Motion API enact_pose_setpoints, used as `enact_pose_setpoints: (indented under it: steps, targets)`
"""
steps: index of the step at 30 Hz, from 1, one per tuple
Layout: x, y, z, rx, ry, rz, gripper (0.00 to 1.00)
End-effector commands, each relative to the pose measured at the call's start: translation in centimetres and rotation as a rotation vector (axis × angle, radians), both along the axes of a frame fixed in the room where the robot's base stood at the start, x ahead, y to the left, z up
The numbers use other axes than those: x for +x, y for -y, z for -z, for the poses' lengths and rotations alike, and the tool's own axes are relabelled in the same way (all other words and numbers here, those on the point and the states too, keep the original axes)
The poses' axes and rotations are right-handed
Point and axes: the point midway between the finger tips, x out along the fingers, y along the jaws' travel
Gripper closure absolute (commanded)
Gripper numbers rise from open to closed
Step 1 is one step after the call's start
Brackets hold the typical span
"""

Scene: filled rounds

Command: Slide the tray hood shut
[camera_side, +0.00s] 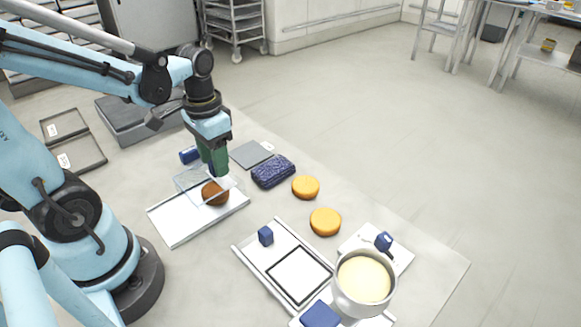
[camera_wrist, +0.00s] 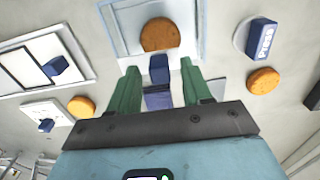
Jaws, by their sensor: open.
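A white tray (camera_side: 180,226) lies on the bench in front of my arm. A clear hood (camera_side: 187,181) sits at its far end, and a brown round (camera_side: 215,195) is at or partly under it; I cannot tell how far the hood covers it. In the wrist view the brown round (camera_wrist: 160,34) lies in the pale tray area. My gripper (camera_side: 219,174) is low over the tray's far end. The wrist view shows its green fingers (camera_wrist: 160,72) apart, with a blue block (camera_wrist: 159,67), seemingly the hood's handle, between them with gaps.
A second tray (camera_side: 241,252) with a blue knob (camera_side: 265,236) and a pot of cream (camera_side: 364,279) stand at the front right. A grey plate (camera_side: 250,154) lies behind.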

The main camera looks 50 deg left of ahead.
Motion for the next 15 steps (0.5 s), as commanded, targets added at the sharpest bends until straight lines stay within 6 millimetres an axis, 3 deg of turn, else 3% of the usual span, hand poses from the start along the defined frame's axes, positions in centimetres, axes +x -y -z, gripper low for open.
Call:
enact_pose_setpoints:
  steps: [15]
  targets:
    - [-0.05,0.01,1.19,0.000,0.000,0.000,0.51]
